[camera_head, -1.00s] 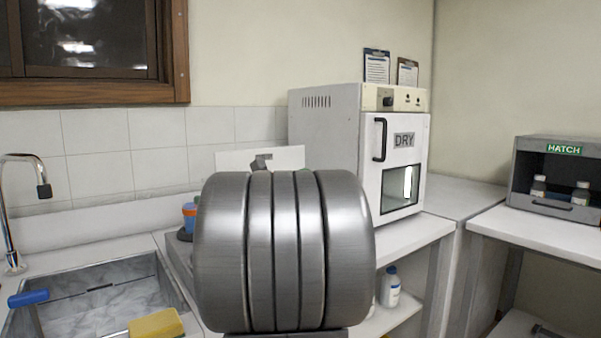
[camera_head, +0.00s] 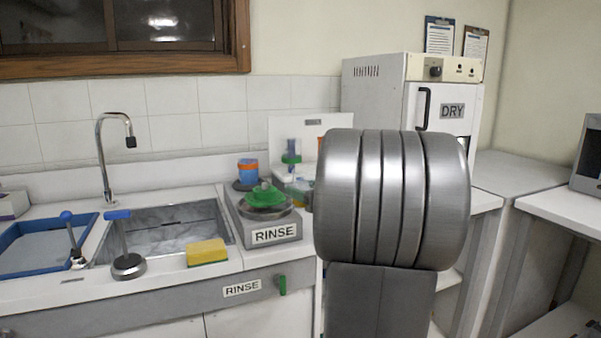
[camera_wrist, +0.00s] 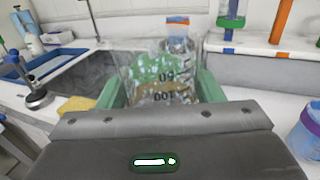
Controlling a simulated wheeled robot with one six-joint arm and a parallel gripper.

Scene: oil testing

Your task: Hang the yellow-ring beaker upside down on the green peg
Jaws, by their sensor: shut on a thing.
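In the wrist view my gripper (camera_wrist: 158,88) has its green fingers closed on a clear beaker (camera_wrist: 130,72) with dark volume marks. No yellow ring is visible on the held beaker, and its exact tilt is hard to tell. In the head view my arm hides the gripper and beaker. A green upright part (camera_head: 291,158) shows behind the rinse station, but I cannot tell whether it is the same peg.
The rinse station (camera_head: 274,233) bears a green part (camera_head: 265,194); a blue cup with an orange band (camera_head: 248,171) stands behind. A sink (camera_head: 165,238), yellow sponge (camera_head: 207,252) and blue tray (camera_head: 45,262) lie left. The dryer (camera_head: 452,85) stands right. A blue beaker (camera_wrist: 306,138) is at the wrist view's right.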

